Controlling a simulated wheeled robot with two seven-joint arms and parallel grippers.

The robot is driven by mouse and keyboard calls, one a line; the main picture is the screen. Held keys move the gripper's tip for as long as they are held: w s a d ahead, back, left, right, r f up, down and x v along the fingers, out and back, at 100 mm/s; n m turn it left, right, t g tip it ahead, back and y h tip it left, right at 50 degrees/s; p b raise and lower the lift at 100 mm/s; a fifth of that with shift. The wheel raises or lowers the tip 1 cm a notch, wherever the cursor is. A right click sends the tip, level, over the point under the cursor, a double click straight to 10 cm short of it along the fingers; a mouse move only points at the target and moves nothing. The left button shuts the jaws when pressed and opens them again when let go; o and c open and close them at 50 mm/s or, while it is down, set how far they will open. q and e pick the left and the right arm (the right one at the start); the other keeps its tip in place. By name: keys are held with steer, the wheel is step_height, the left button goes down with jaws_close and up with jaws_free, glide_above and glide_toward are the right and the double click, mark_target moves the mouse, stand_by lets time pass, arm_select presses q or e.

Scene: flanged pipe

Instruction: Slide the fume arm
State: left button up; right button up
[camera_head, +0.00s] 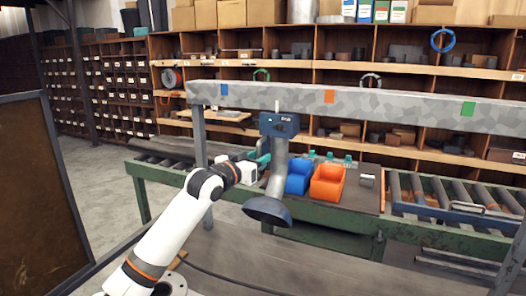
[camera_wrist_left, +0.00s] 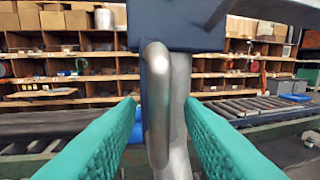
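The fume arm hangs from a dark blue carriage (camera_head: 279,124) on a grey overhead beam (camera_head: 400,105). Its grey metal pipe (camera_head: 277,172) runs down to a dark flared hood (camera_head: 268,210). The carriage sits between the beam's blue mark (camera_head: 223,89) and orange mark (camera_head: 329,96); a green mark (camera_head: 467,108) is farther right. My left gripper (camera_head: 262,160) is at the pipe, below the carriage. In the left wrist view its teal fingers (camera_wrist_left: 162,112) stand on both sides of a metal loop handle (camera_wrist_left: 156,100), with narrow gaps showing. My right gripper is not in view.
Behind the arm, a green bench holds a blue bin (camera_head: 299,176) and an orange bin (camera_head: 327,184). A roller conveyor (camera_head: 450,200) runs to the right. A post (camera_head: 199,140) supports the beam at left. A brown panel (camera_head: 38,190) stands at far left.

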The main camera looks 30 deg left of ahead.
arm_select(q)
steer(key=shift+w+d, duration=0.2)
steer(key=shift+w, duration=1.2)
jaws_close()
